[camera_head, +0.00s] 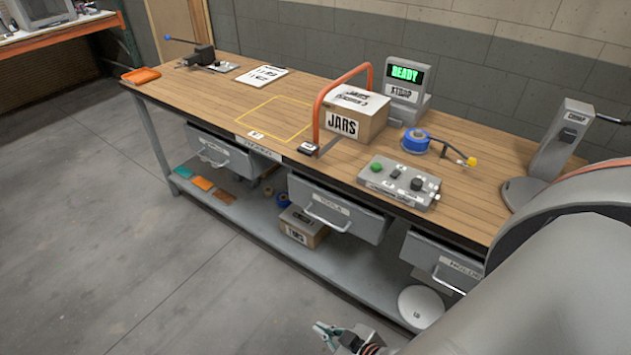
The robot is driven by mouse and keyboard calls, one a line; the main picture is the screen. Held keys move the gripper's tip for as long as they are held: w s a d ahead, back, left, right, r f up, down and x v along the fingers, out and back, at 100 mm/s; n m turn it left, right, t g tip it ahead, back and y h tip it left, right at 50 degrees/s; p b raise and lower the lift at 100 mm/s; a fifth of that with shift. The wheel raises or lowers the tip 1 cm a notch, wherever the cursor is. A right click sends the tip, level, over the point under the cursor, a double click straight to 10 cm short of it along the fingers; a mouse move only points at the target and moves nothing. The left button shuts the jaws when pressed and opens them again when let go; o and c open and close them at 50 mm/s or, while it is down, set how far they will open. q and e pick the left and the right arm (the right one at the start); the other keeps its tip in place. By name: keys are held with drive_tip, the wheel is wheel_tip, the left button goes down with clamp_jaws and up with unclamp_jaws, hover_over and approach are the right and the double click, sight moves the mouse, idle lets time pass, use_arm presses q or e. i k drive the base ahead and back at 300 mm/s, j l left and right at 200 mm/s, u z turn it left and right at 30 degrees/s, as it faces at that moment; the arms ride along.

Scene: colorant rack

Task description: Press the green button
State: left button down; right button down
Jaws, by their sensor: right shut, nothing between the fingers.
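The green button (377,167) is a small green knob at the left end of a grey control box (386,183) near the front edge of the workbench. A black knob and other small controls sit to its right on the same box. My right gripper (322,333) is at the bottom of the view, low in front of the bench and well apart from the button. It is shut and empty. My right arm fills the lower right corner. My left gripper is not in view.
A JARS carton (372,118), an orange hoop (316,108), a READY display (405,76) and a blue tape roll (416,140) stand around the control box. Partly open drawers (338,208) jut out below the front edge. The floor at left is clear.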

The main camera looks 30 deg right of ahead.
sight(377, 167)
drive_tip(key=z, duration=1.45)
